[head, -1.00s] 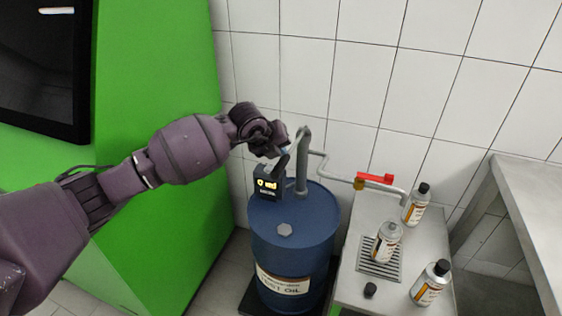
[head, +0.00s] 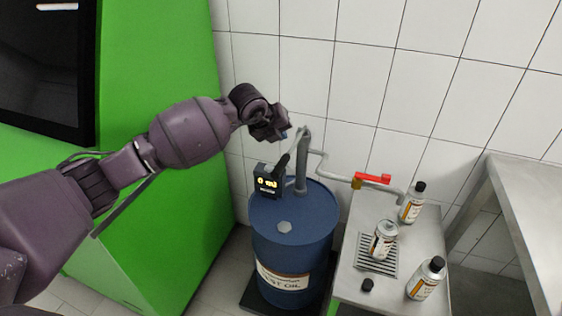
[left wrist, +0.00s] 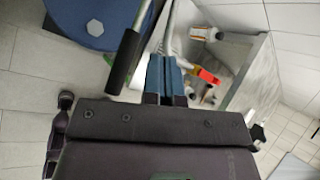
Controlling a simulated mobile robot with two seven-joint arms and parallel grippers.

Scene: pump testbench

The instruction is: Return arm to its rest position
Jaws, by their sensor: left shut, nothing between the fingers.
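My left arm reaches in from the left in the head view. Its gripper (head: 284,134) is above and just behind the pump head, in front of the tiled wall. In the left wrist view the two blue-tipped fingers (left wrist: 164,78) are together with nothing between them. The black pump handle (left wrist: 124,62) shows left of the fingers there, apart from them. In the head view the pump (head: 301,165) stands on the blue drum (head: 285,240), with a lit display box (head: 267,181) beside it. My right gripper is not in view.
A steel table (head: 425,237) at the right holds several bottles, a black cap (head: 367,285) and a drain grate (head: 377,262). A pipe with a red valve handle (head: 372,177) runs along the wall. A green cabinet (head: 165,70) stands behind my arm.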

